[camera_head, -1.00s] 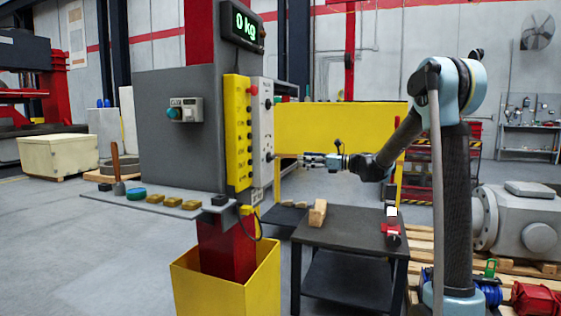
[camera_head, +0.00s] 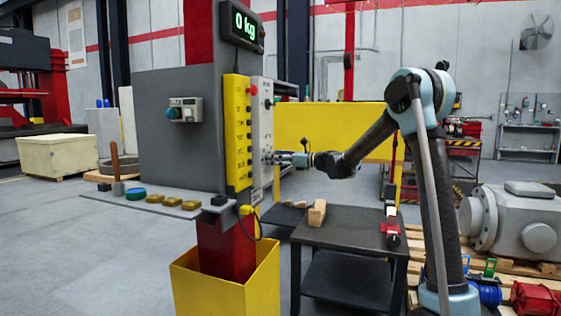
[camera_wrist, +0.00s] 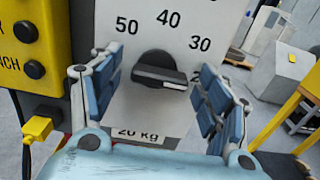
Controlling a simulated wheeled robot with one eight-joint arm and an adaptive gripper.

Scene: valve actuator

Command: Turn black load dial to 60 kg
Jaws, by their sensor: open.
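The black load dial (camera_wrist: 158,68) is on a white panel (camera_wrist: 185,25) in the wrist view. Its bar-shaped knob lies nearly level, with its white-marked end to the right, close to a partly hidden numeral below 30. The numerals 50, 40 and 30 show around it, and a "20 kg" label sits below. My gripper (camera_wrist: 160,82) is open, its blue-padded fingers on either side of the dial with gaps between. In the head view my gripper (camera_head: 272,158) is at the panel's face and hides the dial. The display (camera_head: 243,26) reads 0 kg.
Left of the white panel is a yellow button strip (camera_head: 237,132) with black buttons. A grey shelf (camera_head: 165,207) with small blocks juts out at left. A dark table (camera_head: 345,232) stands below my arm. A yellow plug (camera_wrist: 37,128) with a cable is at lower left.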

